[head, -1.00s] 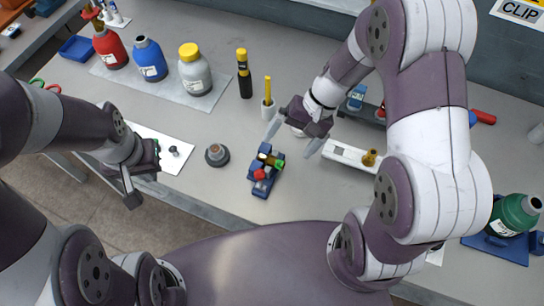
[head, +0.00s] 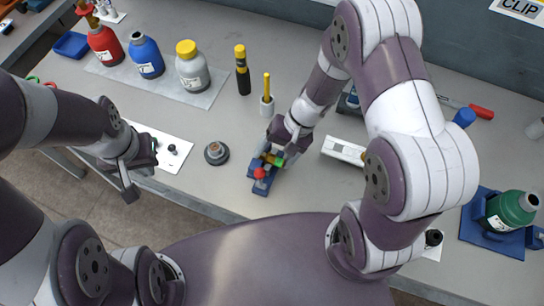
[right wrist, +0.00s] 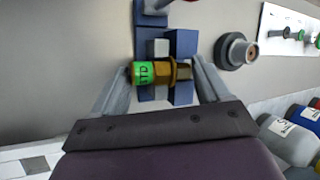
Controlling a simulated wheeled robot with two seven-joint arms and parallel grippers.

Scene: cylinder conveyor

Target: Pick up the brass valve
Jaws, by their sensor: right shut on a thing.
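The brass valve (right wrist: 172,74), a brass hex body with a green lettered end, lies in a blue holder (right wrist: 151,20). In the right wrist view it is between the two fingers of my right gripper (right wrist: 162,80), which is shut on it. In the head view my right gripper (head: 274,150) comes down over the blue holder (head: 262,186) and hides most of the valve; a green part (head: 277,161) and a red knob (head: 259,173) show. My left gripper (head: 140,178) hangs by the table's front edge, away from the holder; its jaw opening is unclear.
A grey round fitting (head: 216,152) stands left of the holder. Bottles stand at the back left. A green bottle (head: 510,211) is at right.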

